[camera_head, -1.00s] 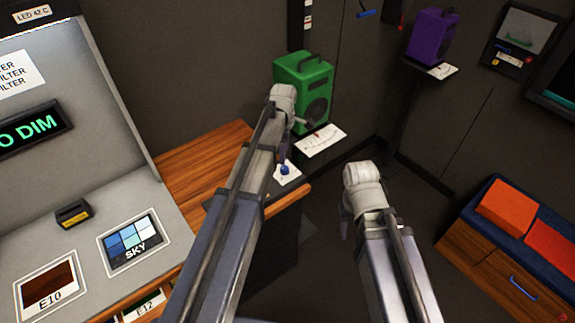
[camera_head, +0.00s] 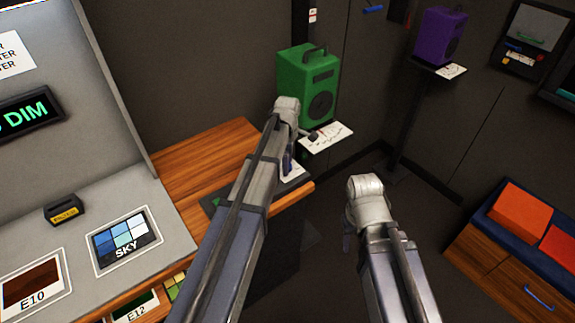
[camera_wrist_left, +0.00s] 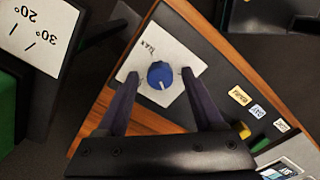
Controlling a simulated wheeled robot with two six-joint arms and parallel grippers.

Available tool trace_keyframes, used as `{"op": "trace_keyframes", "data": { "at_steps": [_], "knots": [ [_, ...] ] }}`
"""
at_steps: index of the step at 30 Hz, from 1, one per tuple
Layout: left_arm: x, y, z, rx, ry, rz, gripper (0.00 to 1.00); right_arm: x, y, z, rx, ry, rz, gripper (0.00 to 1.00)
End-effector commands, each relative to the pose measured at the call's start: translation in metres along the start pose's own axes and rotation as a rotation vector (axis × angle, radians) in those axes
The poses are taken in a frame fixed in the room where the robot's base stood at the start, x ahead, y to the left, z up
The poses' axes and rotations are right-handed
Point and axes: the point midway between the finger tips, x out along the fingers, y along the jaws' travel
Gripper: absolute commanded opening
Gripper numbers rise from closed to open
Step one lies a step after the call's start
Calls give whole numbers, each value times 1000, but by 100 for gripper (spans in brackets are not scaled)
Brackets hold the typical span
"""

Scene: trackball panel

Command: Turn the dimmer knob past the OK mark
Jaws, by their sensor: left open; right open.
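A round blue knob (camera_wrist_left: 160,74) with a pale pointer line sits on a white plate (camera_wrist_left: 152,48) marked MAX in the left wrist view. The plate lies on a dark panel on the wooden bench. My left gripper (camera_wrist_left: 160,79) is open, with one dark finger on each side of the knob; I cannot tell whether they touch it. In the head view my left gripper (camera_head: 288,164) covers the knob, and only part of the plate (camera_head: 296,173) shows. No OK mark is readable. My right gripper (camera_head: 348,242) hangs over the floor away from the bench, its fingers barely visible.
A display (camera_head: 26,121) reads DIM, partly cut off. A green speaker (camera_head: 307,84) stands behind the left gripper, with a white scale card (camera_head: 327,137) before it. A SKY tile (camera_head: 124,240) lies on the grey desk. A purple speaker (camera_head: 440,37) stands at the back right.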

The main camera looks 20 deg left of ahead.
Motion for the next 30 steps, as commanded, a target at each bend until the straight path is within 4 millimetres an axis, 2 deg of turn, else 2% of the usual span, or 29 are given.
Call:
{"op": "trace_keyframes", "data": {
  "at_steps": [2, 21, 30],
  "knots": [
    [0, 0, 0, 0, 0, 0, 69, 0, 0, 0, 0, 0, 0, 50],
    [0, 0, 0, 0, 0, 0, 0, 0, 0, 0, 0, 0, 0, 50],
    [0, 0, 0, 10, 0, 0, 0, 0, 0, 0, 0, 0, 0, 50]
  ]
}}
